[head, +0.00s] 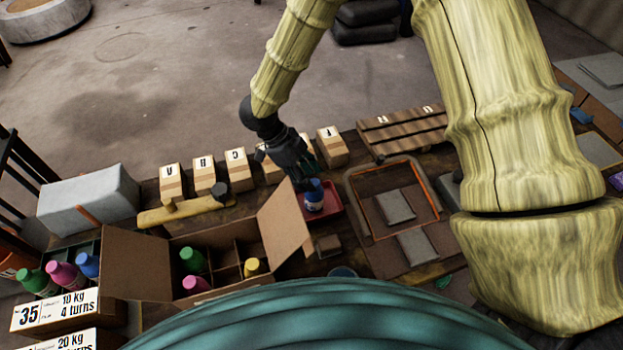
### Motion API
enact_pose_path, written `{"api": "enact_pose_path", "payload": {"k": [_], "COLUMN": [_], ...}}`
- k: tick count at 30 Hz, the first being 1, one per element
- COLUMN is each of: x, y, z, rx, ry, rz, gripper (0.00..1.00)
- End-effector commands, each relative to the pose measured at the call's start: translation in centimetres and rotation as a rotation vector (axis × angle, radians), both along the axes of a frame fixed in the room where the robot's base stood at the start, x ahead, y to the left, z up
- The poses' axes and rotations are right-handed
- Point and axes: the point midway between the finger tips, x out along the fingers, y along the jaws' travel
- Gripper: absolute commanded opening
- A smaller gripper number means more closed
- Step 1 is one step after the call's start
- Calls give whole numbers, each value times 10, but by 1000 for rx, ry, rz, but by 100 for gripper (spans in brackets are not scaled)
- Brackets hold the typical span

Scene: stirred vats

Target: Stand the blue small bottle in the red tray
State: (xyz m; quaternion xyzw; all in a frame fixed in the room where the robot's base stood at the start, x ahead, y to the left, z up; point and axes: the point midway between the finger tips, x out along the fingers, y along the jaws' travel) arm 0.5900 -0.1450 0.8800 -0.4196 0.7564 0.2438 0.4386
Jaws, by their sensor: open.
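The blue small bottle (314,195) stands on the red tray (328,212), near the middle of the work table. It looks upright, with its upper part close under my gripper. My gripper (304,179) is open, with its fingers just above and beside the bottle's top. I cannot tell whether the fingers touch the bottle. Part of the tray is hidden behind the open box flap and my gripper.
An open cardboard box (150,262) with dividers holds green, pink and yellow bottles left of the tray. Lettered boxes (204,176) line the far edge. An orange-edged frame (392,200) with grey pads lies right. More bottles (62,275) stand far left.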

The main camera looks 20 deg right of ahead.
Motion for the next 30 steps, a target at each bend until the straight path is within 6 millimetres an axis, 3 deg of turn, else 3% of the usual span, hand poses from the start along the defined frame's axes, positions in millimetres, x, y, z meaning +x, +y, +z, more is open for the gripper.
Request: {"api": "enact_pose_path", "payload": {"k": [15, 21, 30], "x": [23, 27, 27], "y": [37, 43, 44], "z": [75, 88, 90], "rx": [1, 0, 0], "ry": [-1, 1, 1], "rz": [-1, 0, 0], "gripper": [47, 47, 47]}}
